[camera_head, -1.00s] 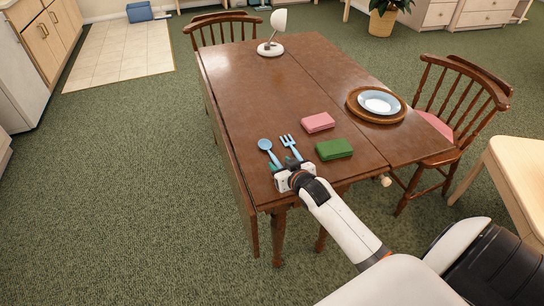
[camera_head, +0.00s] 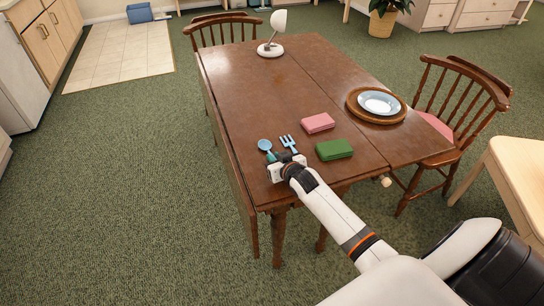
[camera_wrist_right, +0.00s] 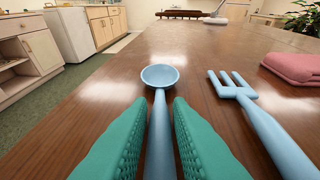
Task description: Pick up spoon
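The light blue spoon (camera_head: 265,145) lies on the brown wooden table near its front left edge. In the right wrist view the spoon's bowl (camera_wrist_right: 160,76) points away from me, and its handle runs back between the two green fingertips. My right gripper (camera_head: 278,160) is low at the table over the spoon's handle. Its fingers (camera_wrist_right: 159,135) are open, one on each side of the handle, with small gaps showing. The handle's near end is cut off by the picture. My left gripper is not in view.
A blue fork (camera_head: 287,142) lies just right of the spoon; it also shows in the wrist view (camera_wrist_right: 256,112). A plate (camera_head: 379,102) and a lamp (camera_head: 270,48) stand beyond. The table's left middle is clear.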

